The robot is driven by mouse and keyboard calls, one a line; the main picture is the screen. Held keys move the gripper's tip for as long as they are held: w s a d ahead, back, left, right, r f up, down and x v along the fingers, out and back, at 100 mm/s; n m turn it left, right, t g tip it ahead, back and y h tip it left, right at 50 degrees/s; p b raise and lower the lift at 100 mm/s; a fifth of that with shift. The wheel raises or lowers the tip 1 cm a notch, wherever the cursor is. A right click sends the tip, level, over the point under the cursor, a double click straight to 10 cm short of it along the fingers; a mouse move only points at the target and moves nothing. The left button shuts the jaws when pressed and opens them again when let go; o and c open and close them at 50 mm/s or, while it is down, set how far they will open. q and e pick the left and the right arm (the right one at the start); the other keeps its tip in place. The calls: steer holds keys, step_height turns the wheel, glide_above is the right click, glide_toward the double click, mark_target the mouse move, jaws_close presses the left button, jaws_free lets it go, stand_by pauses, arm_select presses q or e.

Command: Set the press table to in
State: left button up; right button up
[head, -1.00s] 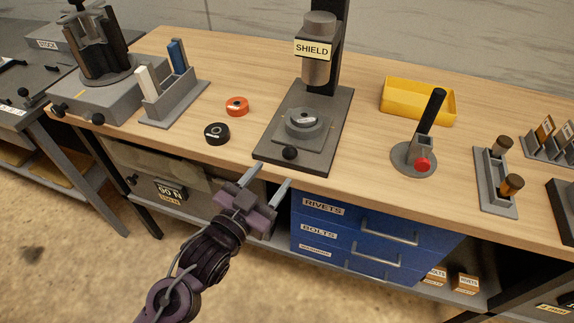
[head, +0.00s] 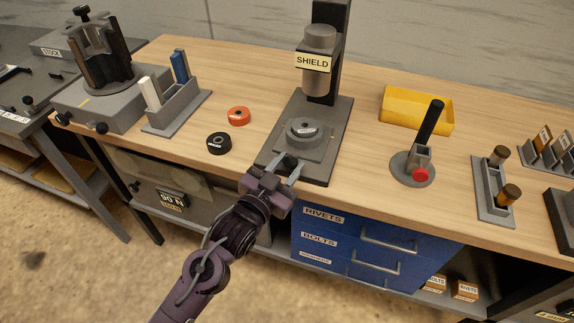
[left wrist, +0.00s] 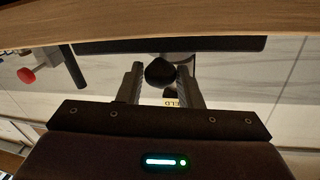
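The press (head: 320,70) with the SHIELD label stands on a dark grey base at the middle of the bench. Its table (head: 318,148) is a grey block on that base, with a round grey piece (head: 306,127) on top, in front of and below the press head. A black knob (head: 290,160) sits at the table's front edge. My left gripper (head: 284,170) is open at the knob, one finger on each side. In the left wrist view the knob (left wrist: 160,72) shows between the spread fingers (left wrist: 160,86); whether they touch it I cannot tell. My right gripper is out of view.
A black ring (head: 218,143) and an orange ring (head: 238,116) lie left of the press. A yellow bin (head: 418,116) and a stand with a black lever and red knob (head: 420,175) are to the right. Blue drawers (head: 345,240) lie below the bench edge.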

mark_target(293, 153)
arm_select(q)
jaws_close()
steer(key=shift+a+x, duration=0.15)
steer(key=shift+x, duration=0.85)
steer(key=shift+a+x, duration=0.2)
steer(key=shift+x, duration=0.75)
steer(key=shift+w+d, duration=0.15)
steer(key=shift+w, duration=0.45)
steer(key=shift+s, duration=0.1)
steer(key=o, duration=0.5)
jaws_free()
